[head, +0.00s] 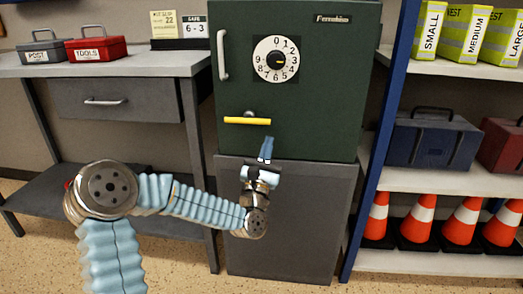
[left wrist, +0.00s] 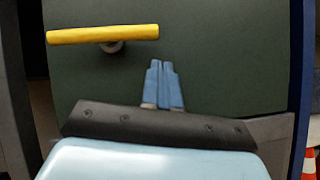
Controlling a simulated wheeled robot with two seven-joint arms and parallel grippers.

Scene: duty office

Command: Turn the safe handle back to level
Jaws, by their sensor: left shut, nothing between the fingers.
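The green safe (head: 325,115) stands on a grey base cabinet. Its yellow handle (head: 247,121) is on the lower left of the door and lies about level in the head view. The handle also shows at the upper left of the left wrist view (left wrist: 85,35), close to level, with its round hub behind its right part. My right gripper is not in view.
A dial (head: 276,59) and a vertical pull bar (head: 222,56) are on the safe door above. A grey desk (head: 110,66) with toolboxes stands left. A shelf unit with a blue toolbox (head: 432,140) and orange cones (head: 420,218) stands right.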

